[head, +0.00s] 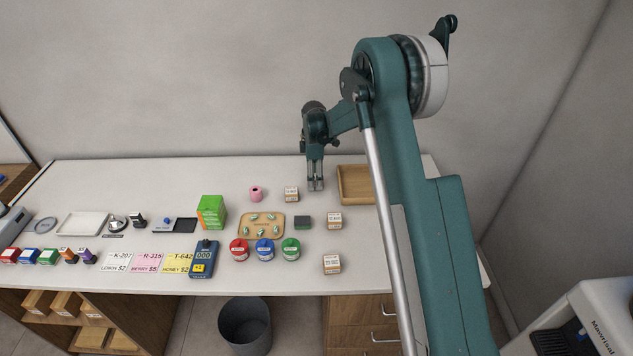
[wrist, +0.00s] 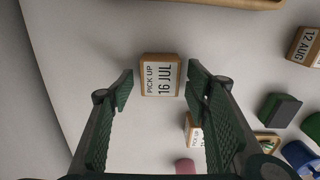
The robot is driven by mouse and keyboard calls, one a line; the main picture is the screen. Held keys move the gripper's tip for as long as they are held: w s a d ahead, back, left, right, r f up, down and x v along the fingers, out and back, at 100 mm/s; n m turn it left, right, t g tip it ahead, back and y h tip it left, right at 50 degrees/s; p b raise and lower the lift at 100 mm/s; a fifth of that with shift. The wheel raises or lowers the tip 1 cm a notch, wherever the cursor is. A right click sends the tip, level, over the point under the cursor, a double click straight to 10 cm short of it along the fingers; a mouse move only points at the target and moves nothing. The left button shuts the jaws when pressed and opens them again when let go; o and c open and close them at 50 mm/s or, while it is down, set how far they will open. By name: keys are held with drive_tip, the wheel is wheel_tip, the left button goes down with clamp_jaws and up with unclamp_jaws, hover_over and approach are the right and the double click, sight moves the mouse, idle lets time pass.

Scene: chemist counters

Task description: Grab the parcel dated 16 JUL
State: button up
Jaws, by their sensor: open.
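The parcel dated 16 JUL (wrist: 160,76) is a small wood-brown box with a white "PICK UP 16 JUL" label. In the wrist view it sits between my fingertips, with a gap on each side. My gripper (wrist: 160,84) is open and empty. In the head view my gripper (head: 315,187) points down over the back of the counter, and I cannot make out this parcel there. A parcel labelled 12 AUG (wrist: 304,46) lies at the wrist view's right edge. Another parcel (wrist: 190,124) is partly hidden by my right finger; its date is unreadable.
On the white counter (head: 180,190), a wooden tray (head: 345,190) stands right of my gripper. A pink roll (head: 256,194) and a parcel (head: 291,190) are to its left. A dark block (head: 303,222) and two parcels (head: 335,220) (head: 332,264) are nearer the front.

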drive_tip(key=c, duration=1)
drive_tip(key=shift+r, duration=0.1)
wheel_tip(320, 180, up, 10)
drive_tip(key=shift+f, duration=0.1)
idle(0.5)
